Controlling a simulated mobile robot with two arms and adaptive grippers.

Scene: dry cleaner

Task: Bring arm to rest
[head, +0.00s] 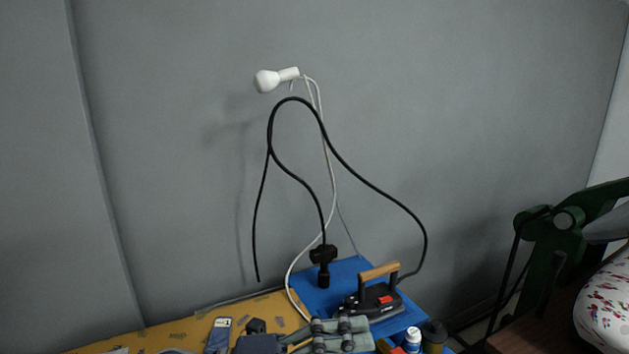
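My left gripper (372,333) is at the bottom middle of the head view, in front of the iron and over the near edge of the blue mat. Its two grey fingers point right, lie apart, and nothing shows between them. The lower part of this arm is cut off by the bottom edge. My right gripper is not in view.
A black iron (372,303) with a wooden handle stands on the blue mat (312,296) of the yellow table (180,333). A black cable (345,165) loops up before the grey wall. A white lamp (268,80) hangs above. Small bottles (412,338) stand near the gripper. Green machinery (548,240) is right.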

